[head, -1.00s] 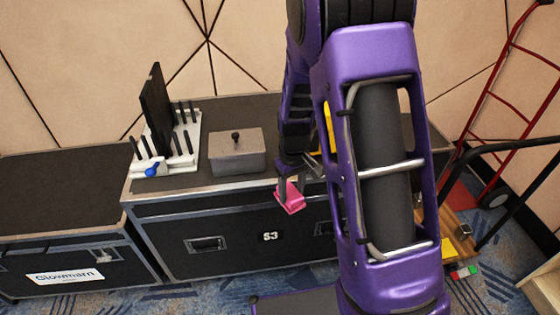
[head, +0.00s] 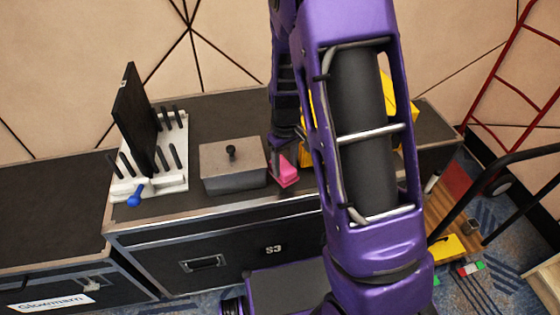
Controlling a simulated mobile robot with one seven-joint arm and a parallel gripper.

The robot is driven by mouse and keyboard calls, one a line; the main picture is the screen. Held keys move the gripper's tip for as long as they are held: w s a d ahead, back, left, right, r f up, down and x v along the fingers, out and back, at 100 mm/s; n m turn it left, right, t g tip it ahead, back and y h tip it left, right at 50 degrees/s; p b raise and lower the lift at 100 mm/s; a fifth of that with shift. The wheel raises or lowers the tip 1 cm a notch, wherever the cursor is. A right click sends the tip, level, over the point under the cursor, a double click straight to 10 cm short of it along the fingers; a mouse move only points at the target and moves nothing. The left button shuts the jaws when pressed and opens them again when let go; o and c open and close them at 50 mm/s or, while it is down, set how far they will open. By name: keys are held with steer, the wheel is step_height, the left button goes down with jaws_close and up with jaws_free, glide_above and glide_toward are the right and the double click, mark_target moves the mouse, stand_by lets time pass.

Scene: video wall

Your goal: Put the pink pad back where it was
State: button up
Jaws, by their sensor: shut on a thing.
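The pink pad (head: 286,171) shows in the head view just right of the lidded grey box, over the top of the black case (head: 210,105). My gripper (head: 283,150) is shut on the pad and points down from my purple arm. I cannot tell whether the pad touches the case top. My arm hides part of the case top to the right of the pad.
The grey box (head: 233,181) with a black knob stands close left of the pad. A white pegged rack (head: 130,187) holds an upright black panel (head: 136,115) at the left. Yellow things (head: 401,100) show behind my arm. A red hand truck (head: 490,93) stands at the right.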

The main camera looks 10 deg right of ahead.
mark_target(285, 167)
steer(key=shift+w+f, duration=0.1)
steer(key=shift+f, duration=0.1)
steer(key=shift+f+b, duration=1.3)
steer(key=shift+f, duration=0.25)
steer(key=shift+f, duration=0.2)
steer(key=o, duration=1.3)
steer(key=shift+r, duration=0.1)
step_height(285, 167, up, 12)
steer(key=shift+r+p, duration=0.15)
steer(key=shift+p, duration=1.05)
